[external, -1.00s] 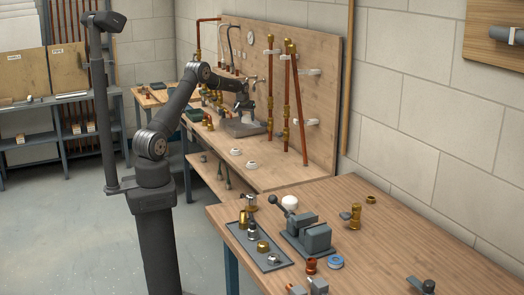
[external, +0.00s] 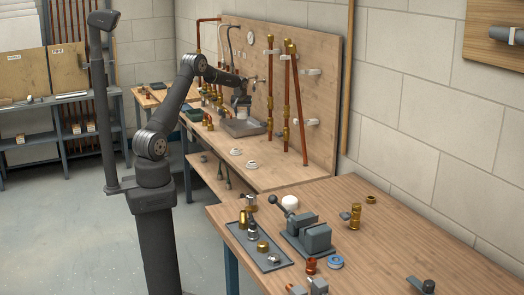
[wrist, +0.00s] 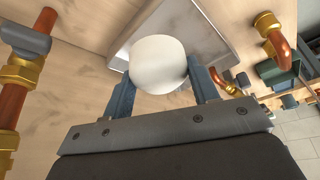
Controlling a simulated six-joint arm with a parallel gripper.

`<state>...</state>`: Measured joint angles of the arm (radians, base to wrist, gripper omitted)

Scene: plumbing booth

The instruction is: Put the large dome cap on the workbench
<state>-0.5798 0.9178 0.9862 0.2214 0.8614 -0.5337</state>
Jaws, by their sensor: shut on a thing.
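The large dome cap is a smooth white rounded piece (wrist: 158,62) in the middle of the wrist view. My gripper (wrist: 160,84) is shut on it, one finger on each side. In the external view my gripper (external: 241,106) points down at the grey tray (external: 243,128) on the back bench; the cap is too small to make out there. The tray also shows behind the cap in the wrist view (wrist: 205,30). I cannot tell the exact height of the cap over the tray. The wooden workbench (external: 420,235) is at front right.
The workbench holds a grey vise (external: 308,235), a dark tray of fittings (external: 258,245), a white round piece (external: 290,202) and brass fittings. Its right middle is mostly clear. Copper pipes (external: 290,95) stand against the back board, close to my gripper. White rings (external: 236,151) lie on the back bench.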

